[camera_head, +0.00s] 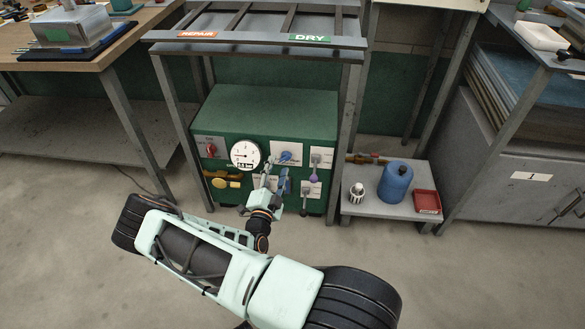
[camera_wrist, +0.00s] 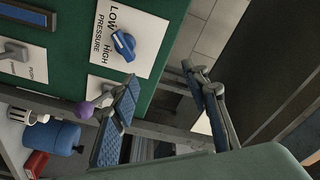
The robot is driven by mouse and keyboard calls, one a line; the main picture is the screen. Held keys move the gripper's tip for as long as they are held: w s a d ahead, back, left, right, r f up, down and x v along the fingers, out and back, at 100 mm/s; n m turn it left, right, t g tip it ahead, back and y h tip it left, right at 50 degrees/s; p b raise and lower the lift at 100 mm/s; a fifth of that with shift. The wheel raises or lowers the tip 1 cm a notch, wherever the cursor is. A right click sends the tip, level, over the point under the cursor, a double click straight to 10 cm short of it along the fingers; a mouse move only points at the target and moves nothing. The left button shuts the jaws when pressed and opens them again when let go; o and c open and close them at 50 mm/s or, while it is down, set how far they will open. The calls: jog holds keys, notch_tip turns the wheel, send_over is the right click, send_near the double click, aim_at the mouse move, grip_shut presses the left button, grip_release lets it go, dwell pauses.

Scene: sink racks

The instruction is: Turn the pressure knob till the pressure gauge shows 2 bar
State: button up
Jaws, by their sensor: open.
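The green machine (camera_head: 262,112) has a white panel with a blue pressure knob (camera_head: 286,156). In the wrist view the blue knob (camera_wrist: 123,46) sits on a plate lettered LOW, HIGH and PRESSURE. The round white pressure gauge (camera_head: 245,154) is left of the knob; its small readout is too small to read surely. My gripper (camera_head: 275,181) is in front of the machine, just below the knob in the head view. In the wrist view my gripper (camera_wrist: 161,78) is open and empty, its blue-padded fingers wide apart; the knob lies up and left, untouched.
A red switch (camera_head: 211,149), a yellow knob (camera_head: 227,184) and a purple-tipped lever (camera_head: 314,178) are on the same front. A rack (camera_head: 258,46) stands over the machine. A low shelf (camera_head: 372,210) at right holds a blue jug (camera_head: 395,183) and a red tray (camera_head: 427,201).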

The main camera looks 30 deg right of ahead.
aim_at(284, 161)
notch_tip(284, 161, down, 6)
jog(key=s+n+y, duration=0.2)
jog(key=n, duration=0.1)
jog(key=shift+t, duration=0.3)
jog(key=b+x, duration=0.4)
jog(key=x, duration=0.6)
jog(key=shift+w, duration=0.35)
jog(key=shift+r, duration=0.1)
jog(key=c, duration=1.1)
jog(key=shift+c, duration=0.2)
